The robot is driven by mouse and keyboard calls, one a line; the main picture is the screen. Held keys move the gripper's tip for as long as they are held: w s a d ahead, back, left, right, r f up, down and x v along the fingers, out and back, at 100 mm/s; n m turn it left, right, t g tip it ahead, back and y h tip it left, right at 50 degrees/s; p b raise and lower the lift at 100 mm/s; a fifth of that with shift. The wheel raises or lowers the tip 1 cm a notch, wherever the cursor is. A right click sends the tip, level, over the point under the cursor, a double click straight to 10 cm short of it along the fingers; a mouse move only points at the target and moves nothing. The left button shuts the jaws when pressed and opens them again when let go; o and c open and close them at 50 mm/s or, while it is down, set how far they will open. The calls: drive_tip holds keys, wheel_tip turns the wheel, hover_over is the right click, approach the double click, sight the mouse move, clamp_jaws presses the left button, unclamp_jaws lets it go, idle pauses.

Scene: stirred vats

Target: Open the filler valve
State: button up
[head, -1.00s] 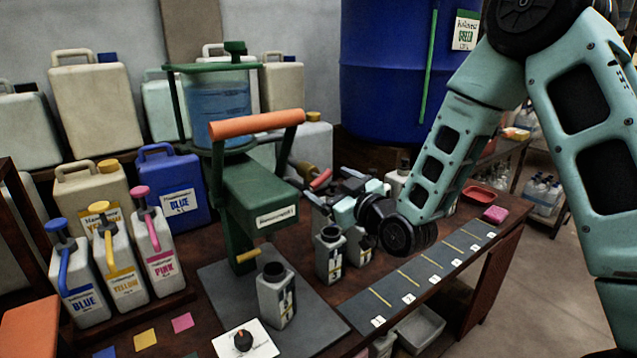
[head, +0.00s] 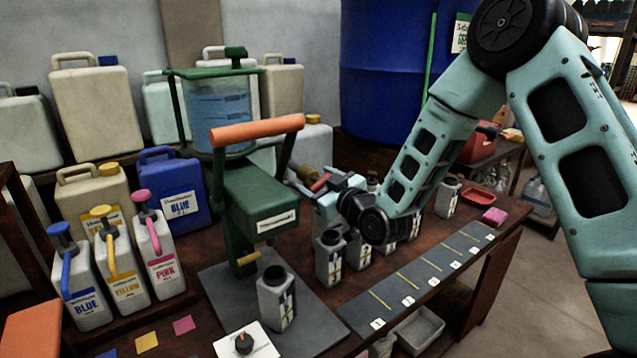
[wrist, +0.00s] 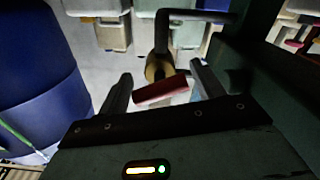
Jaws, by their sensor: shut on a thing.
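The filler is a dark green stand (head: 262,198) with an orange lever bar (head: 243,129) and a clear tank of blue liquid (head: 221,105) on top. Its valve has a brass body (head: 301,172) and a red handle (head: 320,182), right of the stand. In the wrist view the red handle (wrist: 160,93) lies between my two fingers, in front of the round brass body (wrist: 156,66) on a dark bent pipe. My gripper (wrist: 160,84) is shut on the red handle. In the head view my gripper (head: 330,190) is partly hidden by its own wrist.
Several more bottles (head: 329,258) stand close under my wrist. Blue, yellow and pink jugs (head: 121,270) stand at left. A blue drum (head: 382,85) is behind my arm.

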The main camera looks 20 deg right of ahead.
drive_tip(key=shift+f+n+b, duration=0.1)
drive_tip(key=shift+n+b, duration=0.3)
drive_tip(key=shift+b, duration=0.2)
drive_tip(key=n+b, duration=0.2)
drive_tip(key=b, duration=0.2)
drive_tip(key=shift+f+n, duration=0.15)
drive_tip(key=shift+n, duration=0.15)
drive_tip(key=n+b, duration=0.3)
drive_tip(key=b, duration=0.2)
drive_tip(key=shift+n, duration=0.3)
drive_tip(key=n+b, duration=0.4)
drive_tip(key=b, duration=0.1)
drive_tip(key=shift+r+n+b, duration=0.2)
drive_tip(key=shift+n+b, duration=0.6)
drive_tip(key=shift+b, duration=0.3)
drive_tip(key=shift+r, duration=0.1)
